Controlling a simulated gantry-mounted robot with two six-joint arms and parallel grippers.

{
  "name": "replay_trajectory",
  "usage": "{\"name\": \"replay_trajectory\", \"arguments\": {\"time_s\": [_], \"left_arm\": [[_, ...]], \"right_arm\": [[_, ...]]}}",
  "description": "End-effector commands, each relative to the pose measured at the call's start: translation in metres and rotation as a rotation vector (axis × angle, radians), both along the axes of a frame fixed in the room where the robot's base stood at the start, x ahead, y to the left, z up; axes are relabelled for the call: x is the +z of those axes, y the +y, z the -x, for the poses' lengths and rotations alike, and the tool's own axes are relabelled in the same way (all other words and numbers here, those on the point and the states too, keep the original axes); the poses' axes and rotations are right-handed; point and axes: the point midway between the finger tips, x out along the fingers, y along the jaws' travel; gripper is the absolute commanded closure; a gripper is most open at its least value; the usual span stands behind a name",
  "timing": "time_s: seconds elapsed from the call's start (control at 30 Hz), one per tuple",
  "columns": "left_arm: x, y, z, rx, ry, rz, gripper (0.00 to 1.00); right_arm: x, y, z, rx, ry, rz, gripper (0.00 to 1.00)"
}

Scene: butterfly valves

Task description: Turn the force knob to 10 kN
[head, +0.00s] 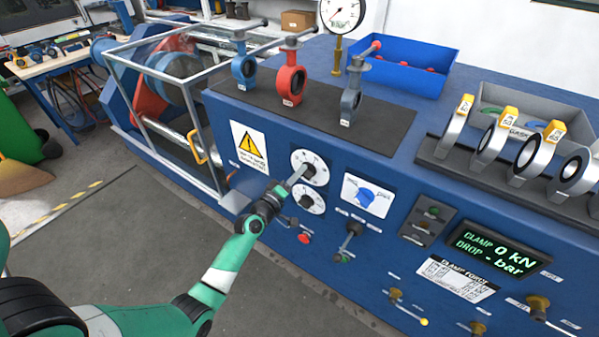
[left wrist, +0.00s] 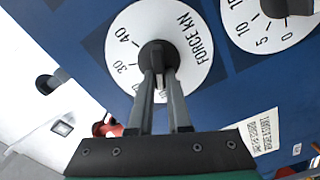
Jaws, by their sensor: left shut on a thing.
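The force knob (left wrist: 157,55) is a dark round knob at the centre of a white dial marked "FORCE kN" (left wrist: 197,42), with 30 and 40 readable at its left. My left gripper (left wrist: 160,72) is shut on the knob, one finger on each side, and the fingers hide part of the dial. In the head view my left gripper (head: 298,176) reaches the upper white dial (head: 319,160) on the blue panel. The green display (head: 496,251) reads CLAMP 0 kN and DROP - bar. The knob's pointer setting cannot be told. My right gripper is not in view.
A second white dial (head: 314,205) sits just below the upper one. A metal cage frame (head: 152,122) stands to the left. Valves (head: 290,80) stand on top of the bench.

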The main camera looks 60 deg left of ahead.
Motion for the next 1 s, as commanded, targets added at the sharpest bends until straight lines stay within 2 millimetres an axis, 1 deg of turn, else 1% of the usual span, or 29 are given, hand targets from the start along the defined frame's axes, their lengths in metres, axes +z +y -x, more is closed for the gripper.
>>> {"name": "replay_trajectory", "arguments": {"time_s": [0.23,0.67,0.7,0.77,0.8,0.87,1.0], "left_arm": [[-0.0005,0.0004,0.0002,0.001,-0.033,0.055,1.00],[-0.0009,0.0004,0.0002,0.000,-0.038,0.064,1.00],[-0.0008,0.0003,0.0002,0.000,-0.038,0.064,0.82],[-0.0009,0.0003,0.0002,0.000,-0.038,0.064,0.71],[-0.0009,0.0003,0.0002,0.000,-0.038,0.064,0.64],[-0.0009,0.0003,0.0002,0.000,-0.038,0.064,0.54],[-0.0009,0.0003,0.0002,0.000,-0.037,0.063,0.54]], "right_arm": [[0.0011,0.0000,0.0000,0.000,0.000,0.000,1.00],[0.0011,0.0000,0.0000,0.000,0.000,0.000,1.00],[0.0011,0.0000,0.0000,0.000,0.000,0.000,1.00],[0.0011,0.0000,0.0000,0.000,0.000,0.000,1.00],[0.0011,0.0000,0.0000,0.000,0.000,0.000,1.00],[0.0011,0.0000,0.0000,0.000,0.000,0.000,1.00],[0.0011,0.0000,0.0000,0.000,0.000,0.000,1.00]]}}
